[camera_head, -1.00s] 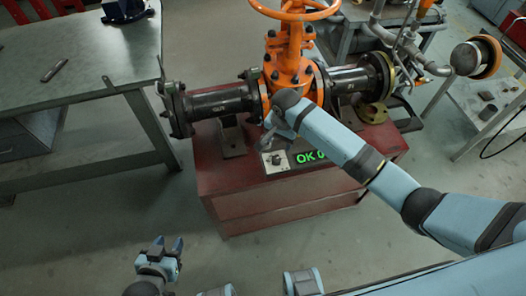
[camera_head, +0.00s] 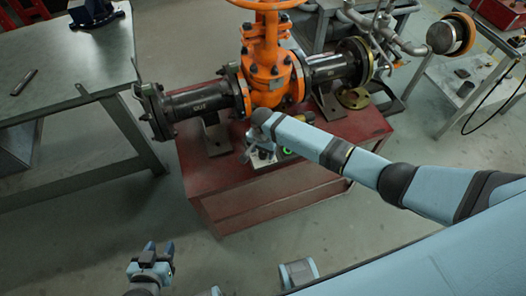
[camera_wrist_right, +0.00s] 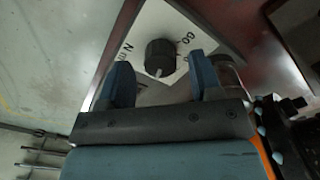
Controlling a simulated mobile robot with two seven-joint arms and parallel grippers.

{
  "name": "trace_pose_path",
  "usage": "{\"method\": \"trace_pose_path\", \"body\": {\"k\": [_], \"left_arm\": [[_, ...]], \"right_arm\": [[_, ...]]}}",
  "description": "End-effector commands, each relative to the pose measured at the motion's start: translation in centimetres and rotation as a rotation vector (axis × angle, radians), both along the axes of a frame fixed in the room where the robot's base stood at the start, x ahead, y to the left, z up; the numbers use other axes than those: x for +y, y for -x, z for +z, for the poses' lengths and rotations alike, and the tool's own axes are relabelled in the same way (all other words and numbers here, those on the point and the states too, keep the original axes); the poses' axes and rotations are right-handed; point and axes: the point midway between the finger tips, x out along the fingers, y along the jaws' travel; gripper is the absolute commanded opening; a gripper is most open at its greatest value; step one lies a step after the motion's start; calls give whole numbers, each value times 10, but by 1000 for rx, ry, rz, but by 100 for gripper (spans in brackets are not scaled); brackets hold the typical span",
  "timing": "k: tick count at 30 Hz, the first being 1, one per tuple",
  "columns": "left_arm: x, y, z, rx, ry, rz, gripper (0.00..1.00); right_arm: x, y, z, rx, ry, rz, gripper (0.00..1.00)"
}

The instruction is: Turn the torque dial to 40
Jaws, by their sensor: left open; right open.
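The torque dial (camera_wrist_right: 161,55) is a black round knob with a white pointer mark, on a pale panel (camera_wrist_right: 188,25). In the right wrist view "60" and "N m" are printed beside it. My right gripper (camera_wrist_right: 160,68) is open, with one finger on either side of the dial in that view; I cannot tell whether they touch it. In the head view my right gripper (camera_head: 260,152) is over the panel and hides the dial. Part of a green-lit display (camera_head: 288,150) shows beside it. My left gripper (camera_head: 159,251) is open and empty at the lower left, away from the dial.
An orange gate valve (camera_head: 268,70) with dark flanged pipes (camera_head: 197,102) stands on a red base (camera_head: 270,205), close behind my right gripper. A metal workbench (camera_head: 75,70) is at the left. The floor in front of the base is clear.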

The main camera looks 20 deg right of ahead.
Motion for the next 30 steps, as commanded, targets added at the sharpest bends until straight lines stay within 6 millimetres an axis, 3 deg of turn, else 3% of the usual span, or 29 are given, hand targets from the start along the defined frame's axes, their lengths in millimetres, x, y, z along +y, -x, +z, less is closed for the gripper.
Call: {"method": "trace_pose_path", "body": {"k": [12,18,19,30], "left_arm": [[1,-1,-1,-2,-2,0,43],[1,-1,-1,-1,-2,0,43],[1,-1,-1,-1,-2,0,43],[1,0,5,0,-2,-1,43]], "right_arm": [[0,0,-9,-1,-1,0,59],[0,0,-9,-1,-1,0,13],[0,0,-9,-1,-1,0,9],[1,1,-8,1,-1,53,9]]}}
